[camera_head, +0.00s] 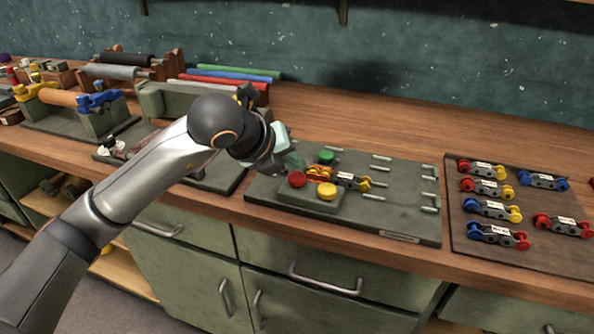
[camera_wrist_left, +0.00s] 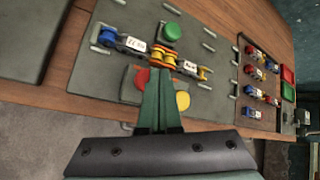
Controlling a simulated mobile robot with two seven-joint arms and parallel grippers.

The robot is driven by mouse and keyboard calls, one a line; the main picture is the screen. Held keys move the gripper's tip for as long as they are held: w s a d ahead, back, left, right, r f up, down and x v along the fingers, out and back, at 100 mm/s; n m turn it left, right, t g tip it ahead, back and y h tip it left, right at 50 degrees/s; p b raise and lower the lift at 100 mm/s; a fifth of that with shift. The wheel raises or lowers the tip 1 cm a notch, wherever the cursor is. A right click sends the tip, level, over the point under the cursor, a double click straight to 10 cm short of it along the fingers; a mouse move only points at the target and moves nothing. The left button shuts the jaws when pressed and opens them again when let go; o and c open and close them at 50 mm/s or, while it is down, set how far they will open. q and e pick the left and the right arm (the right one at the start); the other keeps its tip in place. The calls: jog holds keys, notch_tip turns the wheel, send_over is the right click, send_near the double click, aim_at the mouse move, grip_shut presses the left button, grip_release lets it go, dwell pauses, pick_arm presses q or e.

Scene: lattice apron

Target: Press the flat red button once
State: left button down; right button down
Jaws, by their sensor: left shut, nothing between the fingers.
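The red button (camera_head: 297,180) is a round cap at the left of a grey button box (camera_head: 312,200) on the dark green board. In the left wrist view the red button (camera_wrist_left: 142,78) is partly hidden by my fingers. A yellow button (camera_head: 327,190) sits to its right on the box, and a green button (camera_head: 326,156) is farther back. My left gripper (camera_head: 299,164) is shut and empty, its fingertips just behind and above the red button in the head view. The closed fingers (camera_wrist_left: 158,76) also show in the left wrist view. Contact cannot be told. My right gripper is out of view.
Orange and yellow spools (camera_head: 319,173) with a labelled link lie close behind the buttons. Metal staples (camera_head: 430,187) stand on the board's right. A dark tray (camera_head: 465,248) of coloured links lies farther right. Rollers (camera_head: 58,97) and coloured rods (camera_head: 232,76) stand left and behind.

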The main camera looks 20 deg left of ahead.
aim_at(294, 179)
pick_arm(q)
jog(key=shift+r, duration=0.15)
jog(key=shift+r+p, duration=1.5)
jog(key=shift+r, duration=0.95)
